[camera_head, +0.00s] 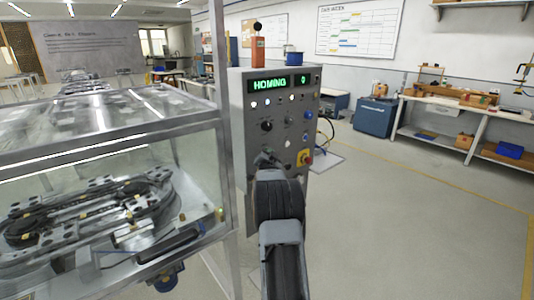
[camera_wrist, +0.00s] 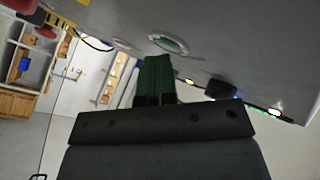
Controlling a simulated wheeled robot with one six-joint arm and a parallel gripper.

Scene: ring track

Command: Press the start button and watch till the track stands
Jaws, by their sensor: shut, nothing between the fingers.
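The grey control box (camera_head: 238,120) stands in the middle of the head view. Several buttons and knobs sit below; I cannot tell which is the start button. My gripper (camera_head: 265,160) is in front of the panel's lower part. In the wrist view my gripper (camera_wrist: 157,62) is shut and empty, its tips near a round, green-tinted button (camera_wrist: 168,43); I cannot tell if they touch. The ring track (camera_head: 90,215) lies inside a clear enclosure at left.
A red stop button on a yellow plate (camera_head: 304,158) is low on the panel, right of my gripper. The enclosure's metal post (camera_head: 223,120) stands just left of the box. A workbench (camera_head: 455,115) and blue cabinet (camera_head: 375,117) are at right. The floor at right is clear.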

